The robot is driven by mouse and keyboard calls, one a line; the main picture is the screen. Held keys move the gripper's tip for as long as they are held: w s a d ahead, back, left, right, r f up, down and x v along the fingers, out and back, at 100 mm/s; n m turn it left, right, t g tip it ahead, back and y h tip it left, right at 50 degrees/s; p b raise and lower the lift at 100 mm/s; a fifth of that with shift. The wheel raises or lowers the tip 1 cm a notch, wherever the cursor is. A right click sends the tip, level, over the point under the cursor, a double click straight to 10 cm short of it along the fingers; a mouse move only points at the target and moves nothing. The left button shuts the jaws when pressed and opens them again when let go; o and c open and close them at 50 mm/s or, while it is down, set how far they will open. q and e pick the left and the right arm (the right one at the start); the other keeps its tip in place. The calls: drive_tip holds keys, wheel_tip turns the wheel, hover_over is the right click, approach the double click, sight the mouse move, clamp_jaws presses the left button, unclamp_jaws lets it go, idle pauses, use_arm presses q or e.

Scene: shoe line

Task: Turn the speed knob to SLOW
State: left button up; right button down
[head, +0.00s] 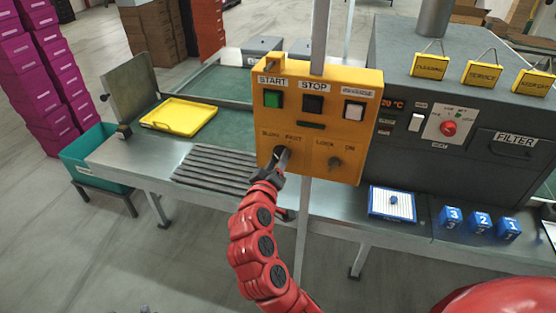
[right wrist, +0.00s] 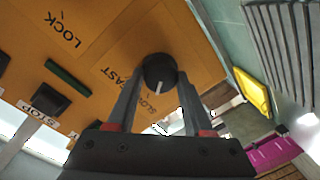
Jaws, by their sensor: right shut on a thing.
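The yellow control box (head: 315,130) carries the speed knob (head: 283,154) at its lower left, under SLOW and FAST lettering. My right gripper (head: 276,166) reaches it from below and partly hides it. In the right wrist view, the round dark knob (right wrist: 158,70) sits between the two fingertips of my right gripper (right wrist: 159,82), which is shut on it. A pale pointer line on the knob points down in that view, towards the SLOW lettering; the exact setting is hard to tell. My left gripper is not in view.
A second knob (head: 335,163), marked LOCK and ON, is right of the speed knob. START (head: 272,99), STOP (head: 313,105) and a white button (head: 353,111) are above. A yellow tray (head: 180,117) lies left; a grey machine (head: 470,110) stands right.

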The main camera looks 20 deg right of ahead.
drive_tip(key=shift+c, duration=1.5)
unclamp_jaws()
drive_tip(key=b+v, duration=0.6)
drive_tip(key=v, duration=1.1)
drive_tip(key=shift+s, duration=0.25)
drive_tip(key=shift+w, duration=0.1)
